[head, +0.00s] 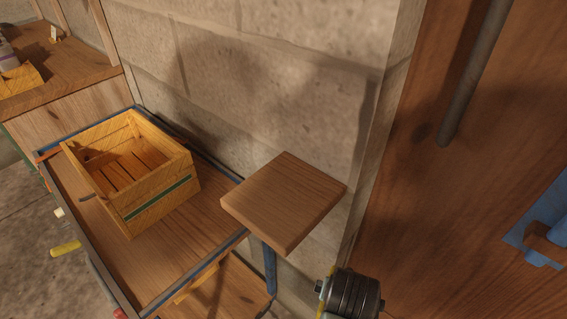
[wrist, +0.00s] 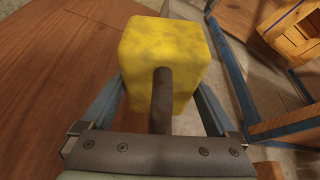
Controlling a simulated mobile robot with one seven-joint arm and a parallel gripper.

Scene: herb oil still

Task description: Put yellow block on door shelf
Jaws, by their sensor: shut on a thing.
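The yellow block (wrist: 160,50) fills the middle of the wrist view, between the two blue-grey fingers of my gripper (wrist: 160,85). My gripper is shut on it, and a dark rod of the gripper covers part of its near face. A small square wooden shelf (head: 284,200) on a blue post stands by the stone wall, left of the door (head: 480,150), in the head view. Its top is bare. I cannot tell if it is the door shelf. The gripper and block do not show in the head view.
A yellow slatted crate (head: 128,180) stands on a blue-edged bench (head: 185,270) left of the shelf. A blue fitting (head: 543,215) is on the door at right. Small coloured items, one yellow (head: 66,248), lie near the bench's left edge.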

